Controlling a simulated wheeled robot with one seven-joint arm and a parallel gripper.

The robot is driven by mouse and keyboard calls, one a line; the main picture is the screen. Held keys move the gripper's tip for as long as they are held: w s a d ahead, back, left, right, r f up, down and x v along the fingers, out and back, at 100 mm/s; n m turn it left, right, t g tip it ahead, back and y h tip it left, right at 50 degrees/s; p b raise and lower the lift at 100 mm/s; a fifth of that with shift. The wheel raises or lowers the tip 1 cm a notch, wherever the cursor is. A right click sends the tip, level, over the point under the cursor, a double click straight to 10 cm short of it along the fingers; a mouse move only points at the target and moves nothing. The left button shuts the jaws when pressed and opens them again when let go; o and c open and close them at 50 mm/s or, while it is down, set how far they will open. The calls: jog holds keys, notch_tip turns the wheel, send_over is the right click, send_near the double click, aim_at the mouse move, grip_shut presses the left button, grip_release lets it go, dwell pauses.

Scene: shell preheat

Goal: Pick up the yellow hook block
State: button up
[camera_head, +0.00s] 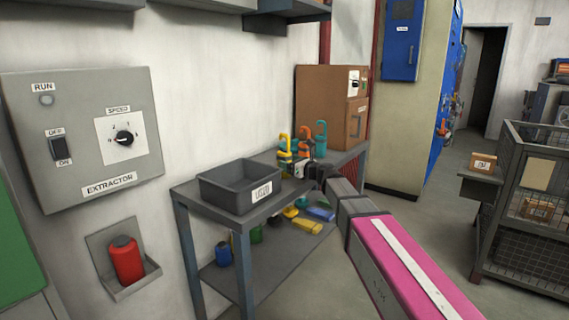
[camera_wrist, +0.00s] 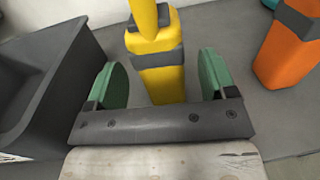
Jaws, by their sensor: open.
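The yellow hook block (camera_head: 285,152) stands upright on the top of a grey bench, with a hook at its upper end. In the wrist view the yellow hook block (camera_wrist: 160,75) has a dark band and stands between my gripper's two green finger pads, with a visible gap on each side. My gripper (camera_wrist: 164,82) is open around it and holds nothing. In the head view my gripper (camera_head: 290,168) is small and partly hidden among the blocks. An orange hook block (camera_head: 305,140) and a teal hook block (camera_head: 321,137) stand to its right.
A dark grey bin (camera_head: 215,184) with a label stands left of the yellow block, and shows close by in the wrist view (camera_wrist: 60,75). The orange block (camera_wrist: 285,55) is at the right there. A brown cabinet (camera_head: 325,100) stands behind. Several coloured items lie on the lower shelf.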

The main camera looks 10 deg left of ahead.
aim_at(289, 152)
jog(key=x, duration=0.4)
jog(key=shift+d, duration=0.1)
jog(key=shift+c, duration=0.3)
jog(key=shift+r, duration=0.1)
jog(key=c, duration=1.2)
jog(key=shift+r, duration=0.3)
notch_tip(289, 152, up, 4)
jog(key=shift+f, duration=0.1)
jog(key=s+d+r, duration=0.5)
jog(key=s+r, duration=0.1)
jog(key=s, duration=0.4)
jog(key=shift+s+r, duration=0.25)
jog(key=shift+s, duration=0.05)
